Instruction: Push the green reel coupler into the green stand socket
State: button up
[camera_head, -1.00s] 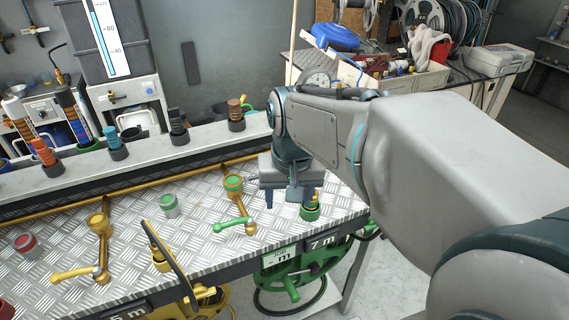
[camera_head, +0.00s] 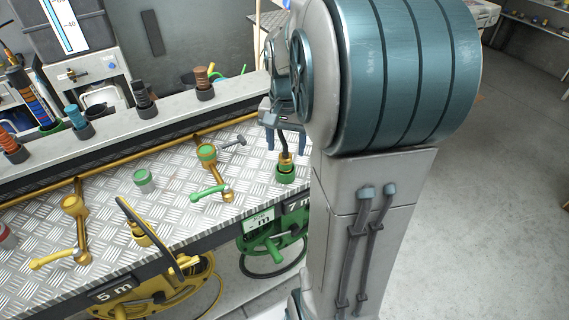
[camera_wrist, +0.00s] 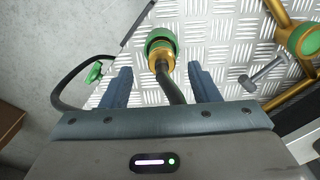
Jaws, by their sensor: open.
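The brass reel coupler (camera_head: 286,159) stands upright in a green ring (camera_head: 286,174) near the front edge of the bench, with black hose rising from its top. In the wrist view the coupler (camera_wrist: 163,53) lies ahead of my gripper, with the hose running back between the fingers. My gripper (camera_head: 285,146) is open above the coupler; its two blue fingers (camera_wrist: 162,80) are on either side of the hose, apart from it. The green stand socket (camera_head: 206,153), a brass post with a green top, is left of the coupler. It shows at the right of the wrist view (camera_wrist: 305,40).
A grey T-shaped pin (camera_head: 234,142) juts beside the socket. A green-handled lever (camera_head: 209,191) is in front of it. A grey cap with green top (camera_head: 144,180) and yellow fittings (camera_head: 75,207) are further left. The green reel (camera_head: 272,243) hangs below the bench edge.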

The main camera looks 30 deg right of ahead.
aim_at(285, 155)
jog(key=shift+w+f, duration=0.1)
jog(key=shift+f, duration=2.6)
jog(key=c, duration=1.1)
